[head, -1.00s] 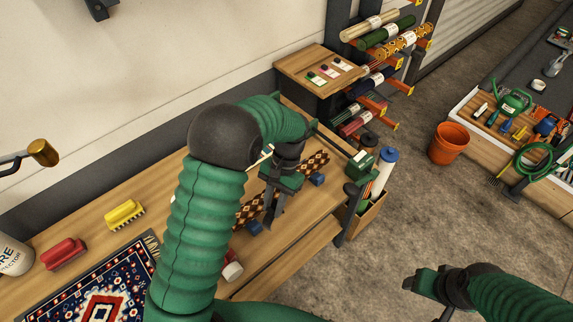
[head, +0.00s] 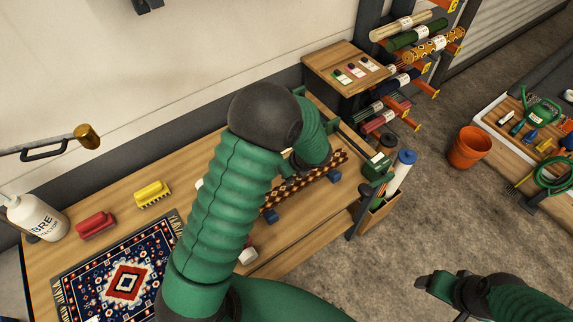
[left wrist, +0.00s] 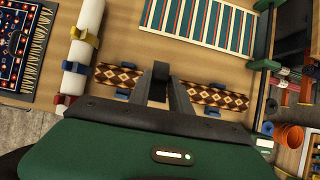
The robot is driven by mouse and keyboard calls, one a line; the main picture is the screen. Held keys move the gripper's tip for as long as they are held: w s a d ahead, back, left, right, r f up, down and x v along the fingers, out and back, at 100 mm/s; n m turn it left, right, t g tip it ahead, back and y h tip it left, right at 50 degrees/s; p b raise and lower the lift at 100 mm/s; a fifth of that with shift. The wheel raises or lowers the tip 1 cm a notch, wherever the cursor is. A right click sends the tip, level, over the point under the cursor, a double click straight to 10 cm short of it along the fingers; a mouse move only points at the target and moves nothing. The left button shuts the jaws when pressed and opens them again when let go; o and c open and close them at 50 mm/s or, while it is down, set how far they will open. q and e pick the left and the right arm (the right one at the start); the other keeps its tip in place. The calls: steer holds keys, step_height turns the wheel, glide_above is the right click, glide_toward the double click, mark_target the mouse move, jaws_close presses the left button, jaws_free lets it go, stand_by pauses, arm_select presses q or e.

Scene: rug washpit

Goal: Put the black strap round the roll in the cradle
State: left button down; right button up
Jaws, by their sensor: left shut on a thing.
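The roll (head: 314,176) with a brown and cream diamond pattern lies on blue cradle blocks (head: 334,175) on the bench. In the left wrist view the roll (left wrist: 215,97) shows on both sides of my left gripper (left wrist: 163,88). That gripper is over the middle of the roll, shut on a dark piece that looks like the black strap (left wrist: 160,72). I cannot tell whether the strap goes round the roll. In the head view my arm hides this gripper. My right gripper (head: 428,284) is at the lower right, away from the bench; its opening is unclear.
An orange pot (head: 468,148) stands on the floor.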

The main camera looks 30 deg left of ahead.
mark_target(283, 186)
arm_select(q)
step_height(283, 186, down, 4)
steer(key=b, duration=0.3)
steer(key=shift+s+a+r, duration=0.1)
steer(key=shift+a, duration=0.05)
step_height(283, 186, down, 8)
steer(key=b, duration=0.6)
steer(key=shift+r, duration=0.1)
steer(key=c, duration=1.1)
jaws_free()
steer(key=shift+r, duration=0.1)
steer(key=v, duration=1.7)
steer(key=s+d+f+n+h+b, duration=0.1)
steer(key=s+f+n+h, duration=0.1)
steer(key=s+n, duration=0.4)
steer(key=s+d+f+n+h+b, duration=0.1)
steer(key=s+f+n, duration=0.4)
steer(key=n, duration=1.1)
steer(key=s+h+b, duration=0.1)
steer(key=h, duration=0.1)
steer(key=shift+d+h, duration=0.3)
